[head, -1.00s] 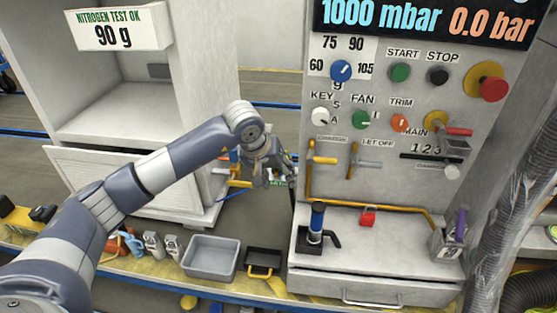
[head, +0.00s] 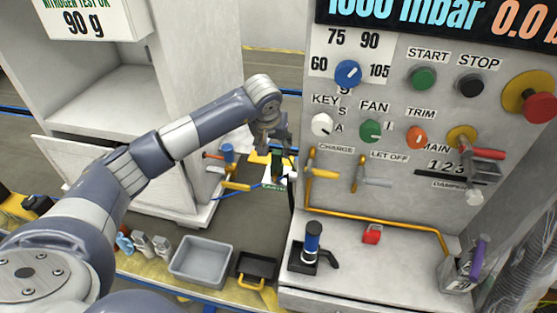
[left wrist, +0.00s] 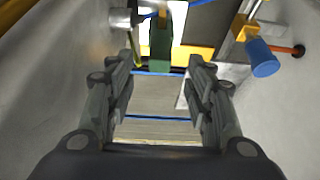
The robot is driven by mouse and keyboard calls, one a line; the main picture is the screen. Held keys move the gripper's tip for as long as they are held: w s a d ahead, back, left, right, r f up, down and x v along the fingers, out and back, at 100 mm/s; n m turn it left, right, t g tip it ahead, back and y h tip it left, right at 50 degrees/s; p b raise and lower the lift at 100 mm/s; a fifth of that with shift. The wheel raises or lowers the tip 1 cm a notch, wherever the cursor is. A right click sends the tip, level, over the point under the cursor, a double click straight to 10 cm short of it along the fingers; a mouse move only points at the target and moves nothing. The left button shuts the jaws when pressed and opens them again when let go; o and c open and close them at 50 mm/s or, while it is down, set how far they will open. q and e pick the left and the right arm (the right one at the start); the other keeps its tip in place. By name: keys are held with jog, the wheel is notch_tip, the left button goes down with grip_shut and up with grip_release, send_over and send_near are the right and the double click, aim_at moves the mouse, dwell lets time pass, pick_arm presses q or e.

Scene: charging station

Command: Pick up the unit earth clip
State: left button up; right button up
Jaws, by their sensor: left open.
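A dark green clip-like piece, which looks like the earth clip (left wrist: 161,48), hangs ahead of my left gripper (left wrist: 160,72) in the left wrist view, near the top middle. The fingers are open, one to each side of its line, with nothing between them. In the head view the clip (head: 277,166) shows small just below my left gripper (head: 280,147), above a white label with green letters. I cannot tell the exact gap between fingers and clip. My right gripper is not in view.
A blue-capped valve (left wrist: 262,57) stands right of the clip in the wrist view. The grey control panel (head: 340,200) with its yellow pipe is close on the right in the head view. A white cabinet (head: 185,130) stands left. A grey tray (head: 202,262) and black tray (head: 257,268) lie below.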

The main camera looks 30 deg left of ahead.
aim_at(276, 153)
pick_arm(q)
jog(key=shift+x, duration=0.85)
jog(key=shift+w+f, duration=0.15)
jog(key=shift+f, duration=0.15)
jog(key=p+x, duration=0.1)
jog(key=x, duration=0.3)
jog(key=shift+w+p, duration=0.15)
jog(key=shift+p, duration=0.15)
jog(key=shift+w+a+f, duration=0.15)
jog(key=shift+w+f, duration=0.1)
jog(key=shift+f, duration=0.15)
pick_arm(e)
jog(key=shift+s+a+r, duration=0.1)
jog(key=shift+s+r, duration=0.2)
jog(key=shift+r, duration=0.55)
pick_arm(q)
grip_shut()
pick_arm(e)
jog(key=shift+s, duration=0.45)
